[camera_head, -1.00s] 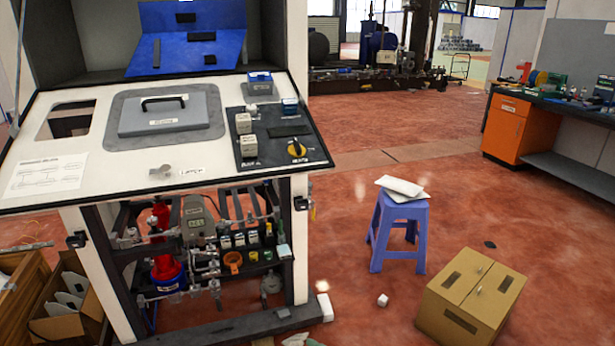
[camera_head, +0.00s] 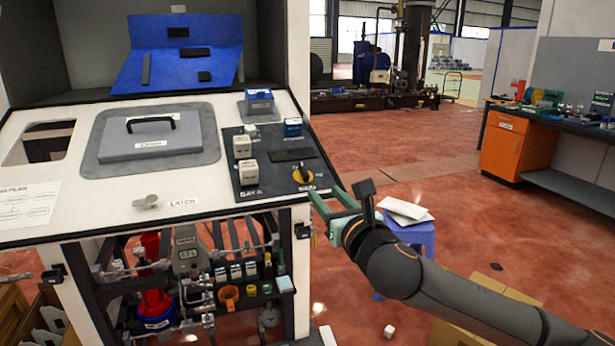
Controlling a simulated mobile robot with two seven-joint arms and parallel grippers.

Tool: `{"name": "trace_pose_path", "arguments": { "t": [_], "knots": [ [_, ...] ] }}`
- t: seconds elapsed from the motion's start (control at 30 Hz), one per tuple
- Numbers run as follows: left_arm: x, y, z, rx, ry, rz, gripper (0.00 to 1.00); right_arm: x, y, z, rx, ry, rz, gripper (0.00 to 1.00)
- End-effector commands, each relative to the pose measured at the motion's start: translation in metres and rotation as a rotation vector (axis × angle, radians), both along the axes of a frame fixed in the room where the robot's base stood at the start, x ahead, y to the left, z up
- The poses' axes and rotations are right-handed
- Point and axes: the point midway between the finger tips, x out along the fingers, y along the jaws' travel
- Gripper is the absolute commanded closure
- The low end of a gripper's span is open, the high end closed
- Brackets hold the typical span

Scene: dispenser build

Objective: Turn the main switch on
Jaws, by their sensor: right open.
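The switch (camera_head: 302,174) is a yellow and black rotary knob at the right front corner of the black control panel (camera_head: 276,182). The label below it is too small to read. My right gripper (camera_head: 327,197) has pale green fingers and comes in from the lower right. It is open and empty, just to the right of and below the knob at the console's right edge. A gap shows between the fingers and the knob. My left gripper is not in view.
The white console (camera_head: 100,205) also carries a grey lidded hatch (camera_head: 150,140), a latch knob (camera_head: 146,201) and several small blocks on the panel. A blue stool (camera_head: 415,235) with white sheets stands behind my right arm. A cardboard box (camera_head: 460,325) is partly hidden by my arm.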

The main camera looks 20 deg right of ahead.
Motion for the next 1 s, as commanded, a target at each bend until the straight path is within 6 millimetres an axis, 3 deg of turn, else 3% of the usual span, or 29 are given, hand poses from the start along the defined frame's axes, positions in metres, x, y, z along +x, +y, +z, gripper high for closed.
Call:
{"name": "trace_pose_path", "arguments": {
  "t": [0.6, 1.0],
  "knots": [
    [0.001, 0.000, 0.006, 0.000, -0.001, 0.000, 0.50, 0.093, 0.004, 0.001, 0.006, 0.000, 0.001, 0.55],
    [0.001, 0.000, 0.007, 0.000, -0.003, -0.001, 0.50, 0.112, 0.005, 0.000, 0.005, 0.000, 0.002, 0.55]
  ]
}}
